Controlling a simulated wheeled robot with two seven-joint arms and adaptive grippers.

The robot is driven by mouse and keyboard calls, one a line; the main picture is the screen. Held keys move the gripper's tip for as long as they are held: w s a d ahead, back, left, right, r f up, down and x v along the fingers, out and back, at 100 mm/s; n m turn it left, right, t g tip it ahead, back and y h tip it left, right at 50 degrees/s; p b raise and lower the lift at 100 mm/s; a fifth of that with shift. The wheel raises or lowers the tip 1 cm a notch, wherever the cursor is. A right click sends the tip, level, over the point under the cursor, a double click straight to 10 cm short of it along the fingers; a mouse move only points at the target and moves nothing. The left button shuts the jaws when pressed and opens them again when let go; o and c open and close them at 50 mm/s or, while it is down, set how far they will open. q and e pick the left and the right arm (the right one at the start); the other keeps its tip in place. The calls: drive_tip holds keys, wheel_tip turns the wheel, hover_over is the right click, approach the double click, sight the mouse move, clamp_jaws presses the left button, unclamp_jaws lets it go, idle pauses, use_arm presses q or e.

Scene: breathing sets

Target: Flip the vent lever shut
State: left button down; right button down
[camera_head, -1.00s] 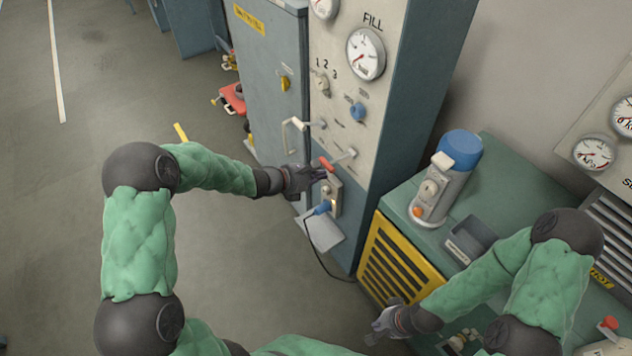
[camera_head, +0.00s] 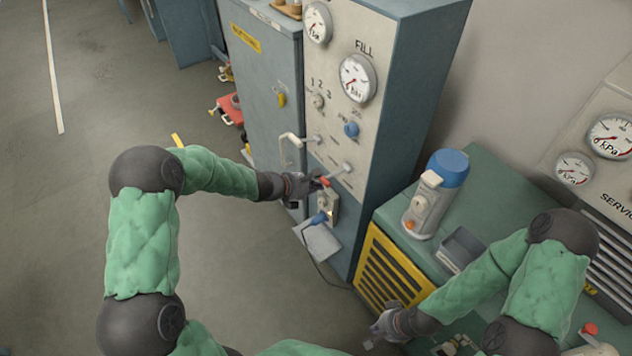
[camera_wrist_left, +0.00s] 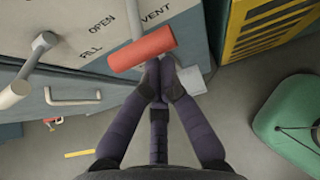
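The vent lever has a grey arm (camera_head: 338,173) and a red handle (camera_head: 324,182) on the pale panel. In the left wrist view the red handle (camera_wrist_left: 141,48) lies across the grey arm, left of the VENT label and right of OPEN. My left gripper (camera_head: 312,185) is at the handle. Its fingers (camera_wrist_left: 163,80) are drawn together, tips right at the handle's lower edge; I cannot tell whether they touch it. Nothing shows between the fingers. My right gripper (camera_head: 380,328) hangs low near the yellow grille; its finger opening is too small to tell.
A white-handled fill lever (camera_head: 292,138) is up and left of the red handle. A blue plug (camera_head: 318,218) with a cable sits below it. A grey and blue canister (camera_head: 434,194) stands on the green cabinet at right. Open floor lies left.

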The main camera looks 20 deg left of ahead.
use_arm(q)
drive_tip(key=shift+w+d+r+g+y+p, duration=0.15)
drive_tip(key=shift+r+g+y+p, duration=0.45)
drive_tip(key=shift+p, duration=1.55)
drive_tip(key=shift+w+r+g+y+p, duration=0.15)
drive_tip(key=shift+r+p, duration=0.85)
drive_tip(key=shift+p, duration=1.15)
drive_tip(key=shift+r+p, duration=0.35)
drive_tip(key=shift+p, duration=0.2)
drive_tip(key=shift+w+d+r, duration=0.1)
drive_tip(key=shift+w+r, duration=0.05)
drive_tip(key=shift+r, duration=0.05)
drive_tip(key=shift+f, duration=0.5)
approach(321, 180)
drive_tip(key=s+a, duration=0.2)
drive_tip(key=shift+d+p, duration=0.1)
drive_tip(key=shift+p, duration=0.2)
